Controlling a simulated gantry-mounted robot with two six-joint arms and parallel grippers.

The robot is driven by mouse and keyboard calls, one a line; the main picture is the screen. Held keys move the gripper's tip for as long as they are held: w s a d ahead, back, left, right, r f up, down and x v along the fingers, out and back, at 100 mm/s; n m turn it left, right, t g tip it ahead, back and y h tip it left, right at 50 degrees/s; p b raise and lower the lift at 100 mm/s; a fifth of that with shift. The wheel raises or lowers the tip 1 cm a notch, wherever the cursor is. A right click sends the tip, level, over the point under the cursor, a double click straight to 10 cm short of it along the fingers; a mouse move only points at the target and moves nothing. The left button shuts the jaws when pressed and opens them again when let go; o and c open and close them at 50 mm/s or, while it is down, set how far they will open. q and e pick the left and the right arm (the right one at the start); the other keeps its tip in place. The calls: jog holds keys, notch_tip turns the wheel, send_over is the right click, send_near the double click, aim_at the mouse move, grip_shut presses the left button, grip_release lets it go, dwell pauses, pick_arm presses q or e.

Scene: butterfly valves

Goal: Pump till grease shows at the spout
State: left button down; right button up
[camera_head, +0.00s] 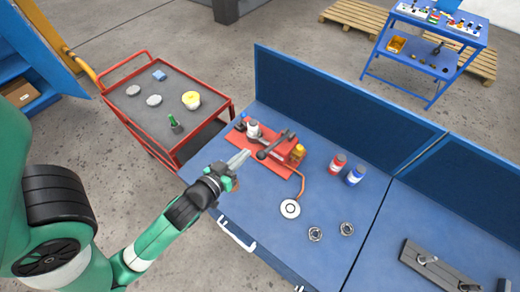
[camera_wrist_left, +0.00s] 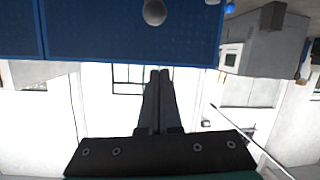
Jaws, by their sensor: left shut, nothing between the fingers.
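The grease pump (camera_head: 283,148) stands on a red base plate (camera_head: 245,150) on the blue bench. It has a dark lever with a round knob (camera_head: 262,155) at its near end. A copper-coloured tube (camera_head: 302,186) runs from the pump to a white round dish (camera_head: 290,209). The spout end and any grease are too small to make out. My left gripper (camera_head: 247,154) is shut and empty, with its fingertips just left of the knob; contact cannot be told. In the left wrist view its closed fingers (camera_wrist_left: 159,73) point toward a grey ball (camera_wrist_left: 154,12), apparently the knob.
A red can (camera_head: 337,164) and a blue can (camera_head: 355,175) stand right of the pump. A blue back panel (camera_head: 340,95) closes the bench's rear. A red cart (camera_head: 170,110) stands at the left.

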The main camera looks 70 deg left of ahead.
pick_arm(q)
send_over(259, 153)
jog(key=w+a, duration=0.1)
jog(key=a, duration=0.1)
notch_tip(259, 153, down, 3)
jog(key=d+f, duration=0.1)
jog(key=s+f, duration=0.1)
jog(key=shift+d+f, duration=0.35)
jog(key=shift+d, duration=0.05)
jog(key=shift+s+d+f, duration=0.1)
jog(key=shift+f, duration=0.05)
